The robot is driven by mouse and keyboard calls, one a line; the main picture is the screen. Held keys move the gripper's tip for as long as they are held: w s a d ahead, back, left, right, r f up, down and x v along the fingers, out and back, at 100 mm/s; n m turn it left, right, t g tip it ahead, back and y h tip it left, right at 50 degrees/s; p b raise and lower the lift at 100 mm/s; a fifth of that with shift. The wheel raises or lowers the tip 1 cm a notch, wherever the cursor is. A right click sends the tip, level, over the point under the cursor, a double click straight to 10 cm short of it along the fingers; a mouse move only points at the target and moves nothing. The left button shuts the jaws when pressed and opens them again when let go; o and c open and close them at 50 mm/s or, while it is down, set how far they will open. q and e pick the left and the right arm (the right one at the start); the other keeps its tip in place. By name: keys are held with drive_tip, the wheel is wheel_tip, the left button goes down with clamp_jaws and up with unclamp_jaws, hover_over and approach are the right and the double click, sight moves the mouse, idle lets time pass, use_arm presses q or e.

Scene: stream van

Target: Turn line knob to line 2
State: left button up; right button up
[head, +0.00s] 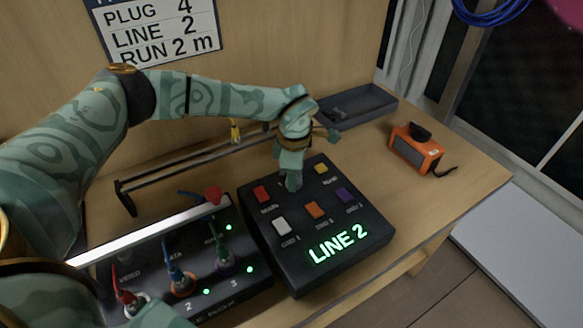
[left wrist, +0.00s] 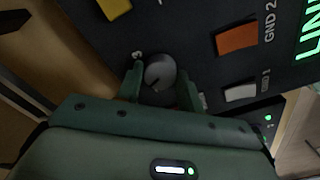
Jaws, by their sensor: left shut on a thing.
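The black line panel (head: 368,222) sits on the wooden table, with coloured buttons and a lit green display (head: 337,243) reading LINE 2. My left gripper (head: 291,182) reaches down to the panel's far side. In the left wrist view, a round dark grey knob (left wrist: 160,71) stands between the two fingers of my left gripper (left wrist: 160,86), which is shut on it. The knob is hidden behind the gripper in the head view. Its pointer mark cannot be made out.
A sign (head: 155,30) reads PLUG 4, LINE 2, RUN 2 m. A black plug box (head: 240,295) with cables and green lights stands left of the panel. A grey tray (head: 370,115) and an orange device (head: 416,150) lie behind and to the right. The table's right end is clear.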

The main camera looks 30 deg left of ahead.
use_arm(q)
drive_tip(key=shift+r+m+p, duration=0.1)
drive_tip(key=shift+m+p, duration=1.1)
drive_tip(key=shift+m, duration=0.8)
use_arm(e)
drive_tip(key=shift+w+d+r, duration=0.1)
drive_tip(key=shift+w+r, duration=0.15)
drive_tip(key=shift+r, duration=0.45)
drive_tip(key=shift+w+r, duration=0.2)
drive_tip(key=shift+r, duration=0.5)
use_arm(q)
drive_tip(key=o, duration=1)
wheel_tip(320, 180, up, 16)
drive_tip(key=p, duration=0.3)
drive_tip(key=shift+r+p, duration=0.1)
drive_tip(key=shift+p, duration=0.2)
use_arm(e)
drive_tip(key=r, duration=0.1)
drive_tip(key=w+r, duration=0.1)
drive_tip(key=r, duration=0.1)
drive_tip(key=shift+r, duration=0.3)
